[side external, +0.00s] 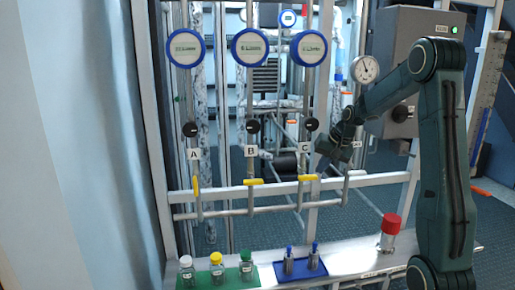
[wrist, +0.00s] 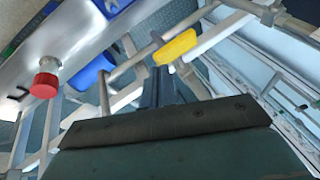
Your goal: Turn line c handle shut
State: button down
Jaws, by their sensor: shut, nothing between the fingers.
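The line C handle (side external: 307,178) is a yellow lever lying across its pipe, below the label C (side external: 305,147). My gripper (side external: 319,169) is just above and to the right of it. In the wrist view a yellow handle (wrist: 176,46), seemingly the line C one, lies just beyond the fingertips of my gripper (wrist: 160,70). The fingers are shut with nothing between them. I cannot tell whether the fingertips touch the handle. Part of the fingers is hidden in the side view.
The line A handle (side external: 196,185) is upright and the line B handle (side external: 253,182) lies across. A pale lever (side external: 356,173) is to the right of C. Below, a bench (side external: 345,258) holds bottles in a green rack (side external: 230,277), a blue tray (side external: 287,275) and a red-capped container (side external: 390,228).

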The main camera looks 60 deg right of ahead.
jog(key=shift+r, duration=0.2)
jog(key=v, duration=1.3)
jog(key=shift+s+r, duration=0.2)
jog(key=shift+s, duration=0.05)
jog(key=shift+a, duration=0.1)
jog(key=a+n, duration=0.5)
jog(key=a, duration=1.3)
jog(key=s+a+f+n, duration=0.2)
jog(key=s+a+n, duration=0.1)
jog(key=s+a, duration=0.2)
jog(key=s+a+f+n+y, duration=0.1)
jog(key=s+a+f+n, duration=0.1)
jog(key=s+a+n, duration=0.2)
jog(key=shift+s+a+f+t, duration=0.3)
jog(key=shift+s+a, duration=0.75)
jog(key=shift+a, duration=0.85)
